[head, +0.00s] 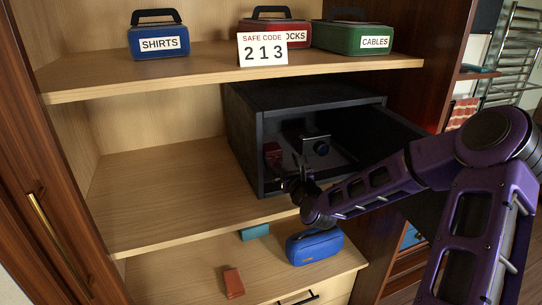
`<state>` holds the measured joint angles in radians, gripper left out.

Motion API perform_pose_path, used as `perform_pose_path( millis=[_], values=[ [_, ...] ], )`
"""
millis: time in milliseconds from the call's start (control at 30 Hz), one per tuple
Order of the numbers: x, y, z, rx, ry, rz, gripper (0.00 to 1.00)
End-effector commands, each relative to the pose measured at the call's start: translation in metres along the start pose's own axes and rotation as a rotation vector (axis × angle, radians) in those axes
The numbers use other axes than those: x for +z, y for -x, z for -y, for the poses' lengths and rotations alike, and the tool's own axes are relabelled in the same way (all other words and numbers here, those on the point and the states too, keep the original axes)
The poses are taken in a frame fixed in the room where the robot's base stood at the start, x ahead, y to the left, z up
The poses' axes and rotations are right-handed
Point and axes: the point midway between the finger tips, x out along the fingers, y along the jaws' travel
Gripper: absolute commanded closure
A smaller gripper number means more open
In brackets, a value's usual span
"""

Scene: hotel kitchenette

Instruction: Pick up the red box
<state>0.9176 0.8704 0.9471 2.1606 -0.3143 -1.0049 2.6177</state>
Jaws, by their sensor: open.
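A small dark red box (273,153) stands inside the open black safe (242,140), near its left wall. A small brick-red box (233,283) lies on the lower surface, left of a blue case. A larger red case (275,27) with a handle stands on the top shelf, its label partly covered by a sign. My gripper (293,184) is at the front opening of the safe, below and slightly right of the dark red box. It is open and appears empty; its fingers are small and dark against the safe.
A black object with a blue round part (321,148) is inside the safe. The safe's door (395,130) stands open at right. A blue case (315,247) and teal box (255,232) lie below. The middle shelf (160,190) left of the safe is clear.

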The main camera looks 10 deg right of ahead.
Motion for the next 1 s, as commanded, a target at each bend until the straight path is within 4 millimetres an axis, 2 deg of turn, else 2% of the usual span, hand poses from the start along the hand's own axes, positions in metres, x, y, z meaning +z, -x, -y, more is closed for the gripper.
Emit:
perform_pose_path(
  millis=[100, 367, 700, 1000],
  values=[
    [0.0, -0.02, -0.001, 0.0, 0.0, 0.001, 0.0],
    [-0.001, -0.038, -0.002, 0.001, 0.001, 0.0, 0.0],
    [-0.003, -0.081, -0.005, 0.0, 0.001, -0.001, 0.0],
    [-0.003, -0.084, -0.004, -0.001, 0.001, -0.001, 0.02]
  ],
)
